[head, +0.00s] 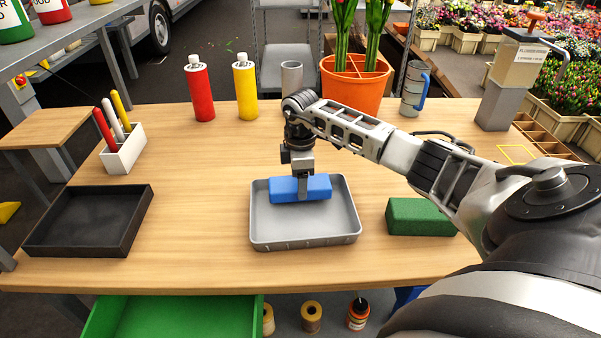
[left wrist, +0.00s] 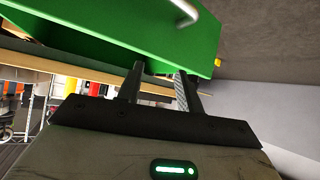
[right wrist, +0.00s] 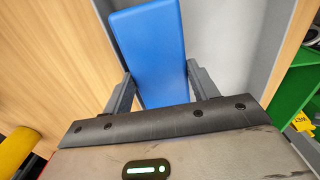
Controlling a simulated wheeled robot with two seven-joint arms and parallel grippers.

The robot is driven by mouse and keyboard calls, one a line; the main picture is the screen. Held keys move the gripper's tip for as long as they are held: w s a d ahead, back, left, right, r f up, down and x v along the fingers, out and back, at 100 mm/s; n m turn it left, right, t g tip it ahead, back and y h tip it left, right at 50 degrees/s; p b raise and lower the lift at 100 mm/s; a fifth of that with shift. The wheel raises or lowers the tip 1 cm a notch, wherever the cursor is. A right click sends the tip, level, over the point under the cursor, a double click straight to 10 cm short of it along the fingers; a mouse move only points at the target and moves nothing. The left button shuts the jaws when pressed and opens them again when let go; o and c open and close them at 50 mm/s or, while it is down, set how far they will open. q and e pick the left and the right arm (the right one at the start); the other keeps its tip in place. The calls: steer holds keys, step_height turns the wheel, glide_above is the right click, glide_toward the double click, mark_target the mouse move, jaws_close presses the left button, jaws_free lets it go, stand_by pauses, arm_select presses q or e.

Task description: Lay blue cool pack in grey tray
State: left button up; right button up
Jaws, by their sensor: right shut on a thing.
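The blue cool pack (head: 286,188) is a flat blue block over the back part of the grey tray (head: 340,222). My right gripper (head: 303,192) is shut on it from above. In the right wrist view the blue cool pack (right wrist: 150,50) sits between the two fingers of my right gripper (right wrist: 155,88), with the grey tray (right wrist: 225,40) beside and below it. I cannot tell whether the pack touches the tray floor. My left gripper (left wrist: 160,85) shows only in the left wrist view, its fingers apart and nothing seen between them, near the green drawer.
A black tray (head: 140,205) lies to the left and a green block (head: 418,217) to the right. A red bottle (head: 200,92), a yellow bottle (head: 245,90) and an orange tulip pot (head: 352,88) stand behind. The green drawer (head: 170,315) is open below the table's front edge.

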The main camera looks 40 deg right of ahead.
steer(key=o, duration=1.2)
steer(key=shift+o, duration=0.2)
steer(key=shift+r, duration=0.1)
step_height(320, 180, up, 16)
steer(key=b, duration=0.1)
